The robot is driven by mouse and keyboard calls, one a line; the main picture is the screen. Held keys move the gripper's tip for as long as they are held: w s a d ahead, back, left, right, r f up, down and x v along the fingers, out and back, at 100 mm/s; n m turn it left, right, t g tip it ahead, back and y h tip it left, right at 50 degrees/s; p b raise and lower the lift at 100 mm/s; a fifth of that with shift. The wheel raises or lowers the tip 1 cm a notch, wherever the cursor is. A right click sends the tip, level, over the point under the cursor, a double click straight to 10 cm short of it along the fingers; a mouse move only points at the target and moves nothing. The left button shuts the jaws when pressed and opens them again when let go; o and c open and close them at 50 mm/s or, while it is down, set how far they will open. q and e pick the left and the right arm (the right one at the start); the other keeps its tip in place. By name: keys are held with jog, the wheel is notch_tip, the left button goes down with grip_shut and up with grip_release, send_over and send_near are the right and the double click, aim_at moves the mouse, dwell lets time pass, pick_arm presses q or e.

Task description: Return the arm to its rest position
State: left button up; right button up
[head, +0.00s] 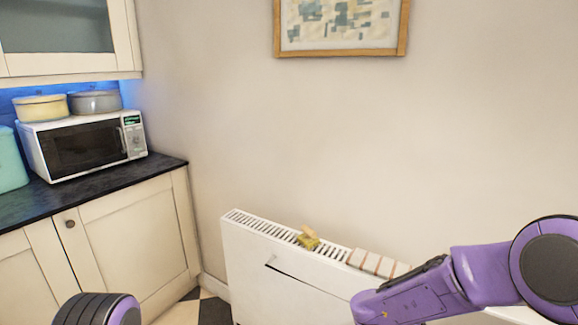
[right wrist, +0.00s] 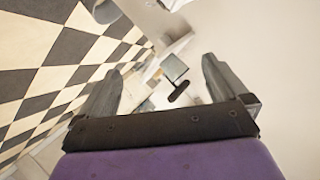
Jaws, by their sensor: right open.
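My right arm (head: 430,290) comes in from the right edge of the head view, purple with a dark round joint. It passes in front of the radiator's right part and runs down toward the bottom edge. Its gripper is not clear in that view. In the right wrist view my right gripper (right wrist: 160,68) has its two grey fingers wide apart, with nothing held between them. A rounded purple and black part of my left arm (head: 97,310) shows at the bottom left of the head view. The left gripper is out of view.
A white radiator (head: 250,265) stands against the wall, with a yellow-green item (head: 308,238) and a striped cloth (head: 376,263) on top. A counter (head: 165,164) with a microwave (head: 85,147) is at left. Checkered floor (right wrist: 60,85) shows in the wrist view.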

jog(key=s+a+f+n+t+y, duration=0.1)
jog(key=s+f+n+y, duration=0.2)
jog(key=s+f+n, duration=0.45)
jog(key=s+a+f+n+t+y, duration=0.1)
jog(key=s+f+n+t+y, duration=0.3)
jog(key=f, duration=0.6)
jog(key=s+f+n+g, duration=0.1)
jog(key=s+f+g, duration=0.2)
jog(key=s, duration=0.7)
jog(key=s+d+f+n+g+y, duration=0.1)
jog(key=s+f+g, duration=0.2)
jog(key=s, duration=0.7)
notch_tip(320, 180, down, 2)
jog(key=shift+f+g, duration=0.1)
jog(key=shift+g, duration=0.3)
